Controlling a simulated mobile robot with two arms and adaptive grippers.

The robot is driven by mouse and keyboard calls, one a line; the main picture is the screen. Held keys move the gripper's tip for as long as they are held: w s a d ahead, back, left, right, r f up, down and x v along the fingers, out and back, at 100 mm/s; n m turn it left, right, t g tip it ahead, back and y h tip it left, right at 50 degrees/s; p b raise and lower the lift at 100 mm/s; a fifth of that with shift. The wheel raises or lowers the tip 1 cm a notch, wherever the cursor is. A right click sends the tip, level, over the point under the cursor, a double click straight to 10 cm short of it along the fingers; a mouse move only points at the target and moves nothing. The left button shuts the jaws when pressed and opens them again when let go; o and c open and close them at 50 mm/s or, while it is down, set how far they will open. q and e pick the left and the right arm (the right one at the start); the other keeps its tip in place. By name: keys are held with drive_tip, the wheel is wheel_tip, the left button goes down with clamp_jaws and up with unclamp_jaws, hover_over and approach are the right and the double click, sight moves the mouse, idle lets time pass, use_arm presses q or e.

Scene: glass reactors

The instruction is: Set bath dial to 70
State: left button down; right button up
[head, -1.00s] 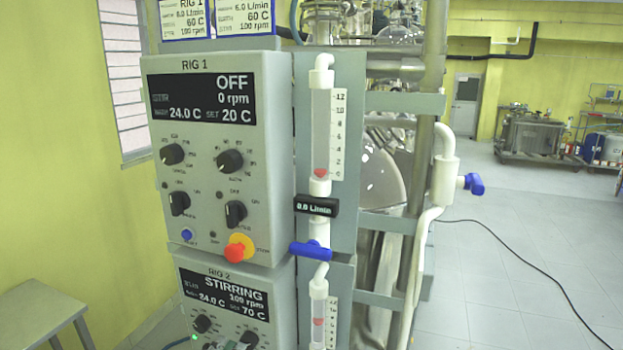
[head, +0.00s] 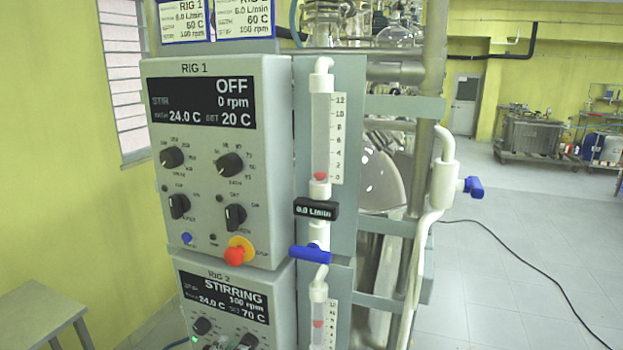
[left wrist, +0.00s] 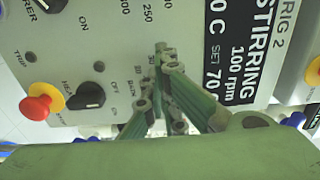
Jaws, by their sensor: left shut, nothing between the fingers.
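The RIG 2 control box (head: 185,300) is at the bottom of the head view. Its screen (head: 228,300) reads STIRRING, 100 rpm, bath 24.0 C, SET 70 C. The box also shows rotated in the left wrist view, with its screen (left wrist: 237,60) reading SET 70. The RIG 2 bath dial (head: 249,341) is cut off at the head view's lower edge. My left gripper (left wrist: 165,58) is shut and empty in front of the bath dial's printed scale; its fingers hide the dial in the wrist view. I cannot tell whether they touch it. My right gripper is not in view.
The RIG 1 box (head: 275,150) sits above, reading OFF, SET 20 C, with its own bath dial (head: 230,163). RIG 2's red stop button (left wrist: 37,108) and heater switch (left wrist: 87,96) are close to my fingers. A flowmeter with a blue valve (head: 311,254) stands at right.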

use_arm(q)
drive_tip(key=shift+d, duration=0.25)
drive_tip(key=shift+w+a, duration=0.1)
drive_tip(key=shift+a, duration=0.2)
drive_tip(key=shift+s+a+f, duration=0.1)
drive_tip(key=shift+s+a, duration=0.1)
drive_tip(key=shift+s, duration=0.25)
drive_tip(key=v, duration=0.5)
drive_tip(key=shift+w+a, duration=0.1)
drive_tip(key=shift+a, duration=0.05)
